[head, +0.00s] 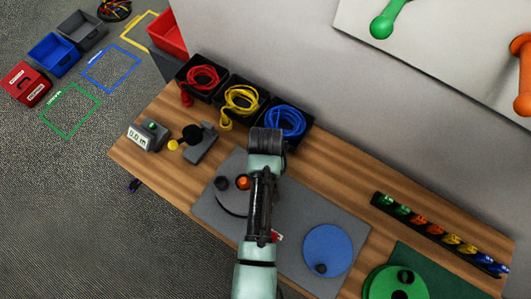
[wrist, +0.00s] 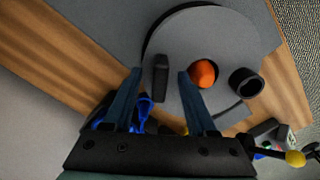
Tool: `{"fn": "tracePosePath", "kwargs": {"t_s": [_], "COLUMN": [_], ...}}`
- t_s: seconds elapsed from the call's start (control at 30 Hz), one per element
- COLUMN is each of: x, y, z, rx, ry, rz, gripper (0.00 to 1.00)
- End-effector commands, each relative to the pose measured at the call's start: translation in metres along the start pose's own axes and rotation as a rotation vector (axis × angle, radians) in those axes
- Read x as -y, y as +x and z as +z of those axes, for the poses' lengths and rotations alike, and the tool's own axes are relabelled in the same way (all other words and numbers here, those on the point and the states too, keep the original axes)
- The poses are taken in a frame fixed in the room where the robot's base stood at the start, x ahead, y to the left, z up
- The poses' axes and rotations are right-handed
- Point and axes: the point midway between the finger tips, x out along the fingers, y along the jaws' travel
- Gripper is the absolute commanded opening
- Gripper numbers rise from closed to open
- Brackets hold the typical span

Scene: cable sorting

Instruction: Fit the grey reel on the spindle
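The grey reel (wrist: 217,40) lies flat under my gripper in the wrist view; in the head view (head: 233,201) my arm hides part of it. The orange spindle tip (wrist: 203,73) shows in the reel's centre hole, and also in the head view (head: 242,183). How far down the reel sits is unclear. A black upright block (wrist: 161,78) and a hollow black knob (wrist: 245,82) stand on the reel.
A blue disc (head: 327,248) lies on the grey mat (head: 355,222), and a green disc (head: 385,284) is at lower right. Black bins with red (head: 202,77), yellow (head: 240,99) and blue (head: 286,119) cables line the back. A meter (head: 147,134) stands at left.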

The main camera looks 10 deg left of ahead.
Motion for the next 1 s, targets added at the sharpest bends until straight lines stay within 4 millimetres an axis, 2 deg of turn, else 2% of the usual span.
{"fn": "tracePosePath", "kwargs": {"t_s": [0.17,0.33,0.8,1.0], "x": [0.0,0.0,0.0,0.0], "y": [0.0,-0.013,-0.108,-0.127], "z": [0.001,0.0,-0.001,0.0], "rx": [0.002,-0.002,-0.005,-0.001], "ry": [0.0,0.0,0.0,0.0], "rz": [0.0,0.001,0.001,0.0], "gripper": [0.57,0.57,0.57,0.57]}}
